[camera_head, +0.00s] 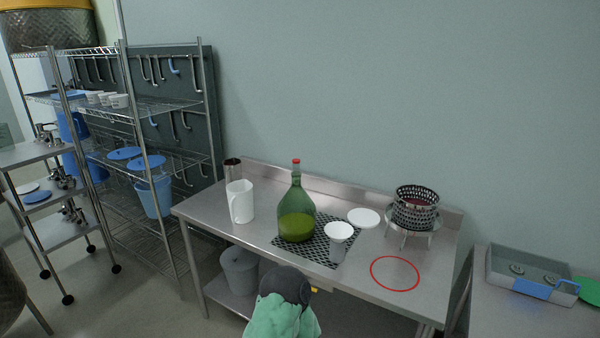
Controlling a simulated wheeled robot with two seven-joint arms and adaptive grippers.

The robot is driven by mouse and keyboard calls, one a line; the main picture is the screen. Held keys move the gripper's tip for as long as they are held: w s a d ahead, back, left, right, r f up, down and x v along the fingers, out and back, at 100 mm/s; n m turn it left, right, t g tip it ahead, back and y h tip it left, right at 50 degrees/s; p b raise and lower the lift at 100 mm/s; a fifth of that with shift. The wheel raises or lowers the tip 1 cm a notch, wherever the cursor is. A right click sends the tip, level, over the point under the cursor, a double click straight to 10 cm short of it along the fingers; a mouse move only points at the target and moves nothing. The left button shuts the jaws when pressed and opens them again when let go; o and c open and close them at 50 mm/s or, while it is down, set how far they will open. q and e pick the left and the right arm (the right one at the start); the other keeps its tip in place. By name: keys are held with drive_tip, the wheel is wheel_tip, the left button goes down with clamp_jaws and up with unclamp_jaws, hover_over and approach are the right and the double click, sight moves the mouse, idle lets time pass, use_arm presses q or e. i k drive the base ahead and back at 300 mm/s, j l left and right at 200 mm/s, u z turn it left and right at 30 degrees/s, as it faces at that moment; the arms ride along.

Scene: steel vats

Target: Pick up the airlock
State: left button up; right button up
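I cannot make out an airlock for certain in the head view. A green glass bottle (296,212) with a red top (296,162) stands upright on a black perforated mat (325,257) on the steel table. It holds yellow-green liquid in its lower part. Neither of my grippers is in view.
The steel table (260,252) also holds a white jug (240,202), a white disc (363,217) and a perforated basket (415,208). A red ring (395,273) surrounds bare tabletop. A mint-green, dark-topped shape (281,312) stands in front. Wire shelving (150,105) is left; a tray (532,274) is right.

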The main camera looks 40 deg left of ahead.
sight(295, 162)
drive_tip(key=i+j+u, duration=0.15)
drive_tip(key=j+u, duration=0.35)
drive_tip(key=i+j+u, duration=0.2)
drive_tip(key=u, duration=0.3)
drive_tip(key=j, duration=0.1)
